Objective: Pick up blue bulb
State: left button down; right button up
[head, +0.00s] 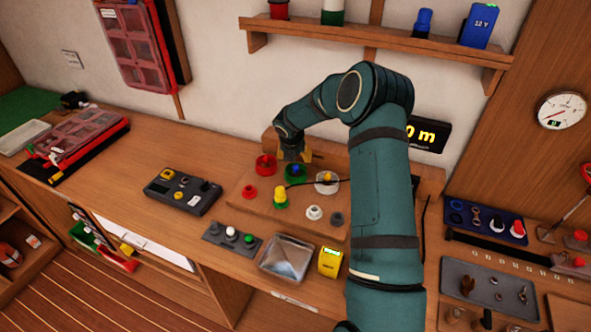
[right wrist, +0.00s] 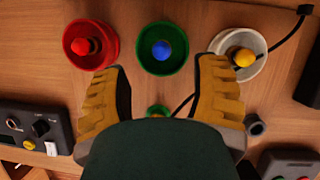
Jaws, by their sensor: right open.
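The blue bulb (right wrist: 162,50) sits in a green cup (right wrist: 152,66) at the top middle of the right wrist view. In the head view, the blue bulb (head: 295,169) shows in its green cup just below my right gripper (head: 293,156). My right gripper (right wrist: 162,68) is open and empty. Its two yellow fingers lie to the left and right of the green cup's near side, with the bulb ahead between them. Whether they touch the cup cannot be told. My left gripper is not in view.
A red cup (right wrist: 80,48) with a red bulb stands left of the green cup. A white cup (right wrist: 226,44) with a yellow bulb and a black cable stands right. A yellow-and-green piece (head: 280,196), a white piece (head: 314,213) and a grey socket (head: 337,219) stand nearer on the board.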

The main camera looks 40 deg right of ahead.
aim_at(295, 166)
jog(key=x, duration=0.6)
jog(key=shift+s+a+f, duration=0.15)
jog(key=shift+f, duration=0.2)
jog(key=c, duration=0.9)
